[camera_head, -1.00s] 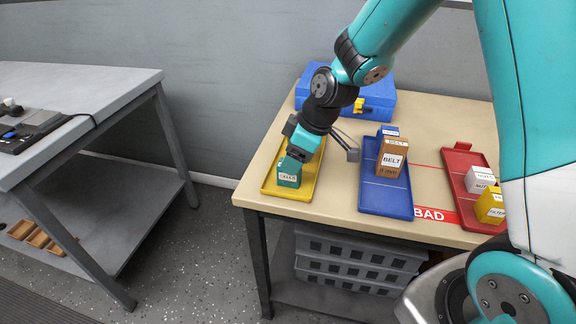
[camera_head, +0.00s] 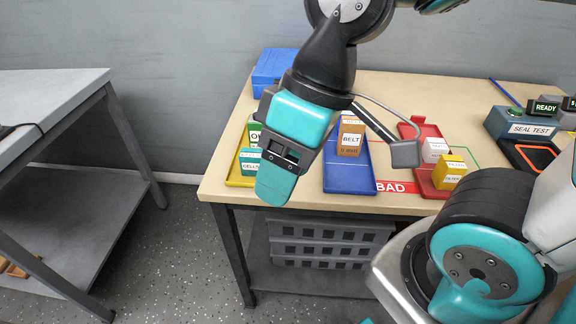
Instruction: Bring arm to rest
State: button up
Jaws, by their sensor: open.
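My gripper (camera_head: 274,186) hangs in front of the tan table, above its front edge, pointing down. It is open and nothing shows between its fingers. The arm comes down from the top of the picture. Behind the gripper, the yellow tray (camera_head: 234,178) holds a green box (camera_head: 254,134) and a teal box (camera_head: 250,160), both partly hidden by the gripper. The blue tray (camera_head: 350,184) holds a brown box labelled BELT (camera_head: 350,140). The red tray (camera_head: 424,184) holds a white box (camera_head: 434,150) and a yellow box (camera_head: 450,172).
A blue case (camera_head: 272,66) stands at the table's back left. A SEAL TEST device (camera_head: 524,128) with a READY display (camera_head: 544,106) is at right. A grey crate (camera_head: 320,244) sits on the shelf below. A grey bench (camera_head: 50,100) is at left, with open floor between.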

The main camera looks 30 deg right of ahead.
jog(key=shift+s, duration=0.35)
jog(key=shift+r, duration=0.1)
notch_tip(320, 180, up, 5)
jog(key=p, duration=0.5)
dwell(0.4)
